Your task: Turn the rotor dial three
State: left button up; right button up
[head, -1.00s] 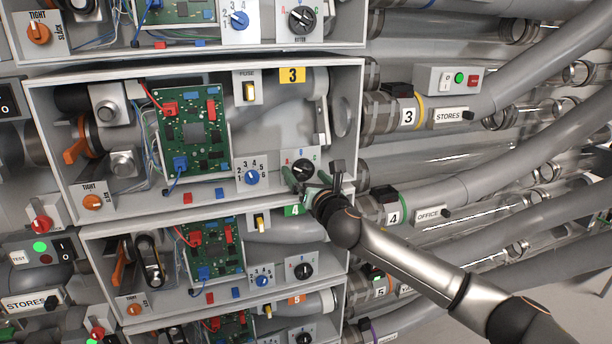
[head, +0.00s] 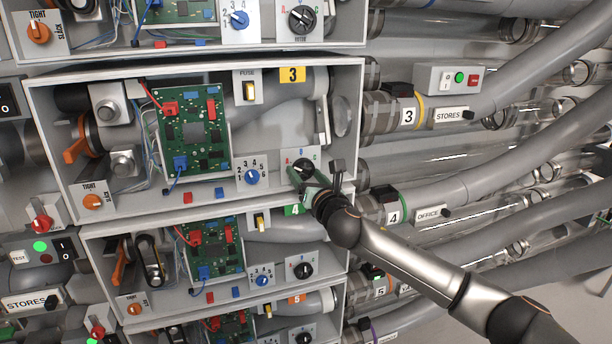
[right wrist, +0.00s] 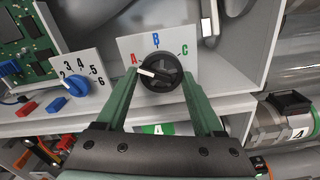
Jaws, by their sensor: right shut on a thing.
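Rotor dial three is a round black knob (head: 303,168) on a white plate marked A, B and C, in the box labelled 3. In the right wrist view the knob (right wrist: 162,73) shows large, its white pointer aimed left, near the red A. My right gripper (head: 305,176) reaches in from the lower right and covers part of the plate in the head view. In the right wrist view its green fingers (right wrist: 160,80) stand on either side of the knob, shut on it. My left gripper is not in view.
A blue numbered dial (head: 252,177) and a green circuit board (head: 193,132) sit left of the knob. The box's bottom ledge (head: 235,200) runs below. Similar boxes lie above and below. Grey pipes (head: 500,185) fill the right side.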

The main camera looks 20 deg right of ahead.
jog(key=shift+m, duration=0.3)
jog(key=m, duration=1.1)
jog(key=shift+r+m, duration=0.1)
jog(key=shift+m, duration=0.3)
jog(key=m, duration=1.1)
jog(key=shift+r, duration=0.1)
jog(key=shift+m, duration=0.4)
jog(key=o, duration=1.4)
jog(key=shift+c, duration=0.2)
jog(key=s+b, duration=0.2)
jog(key=s, duration=1)
jog(key=shift+s+d, duration=0.25)
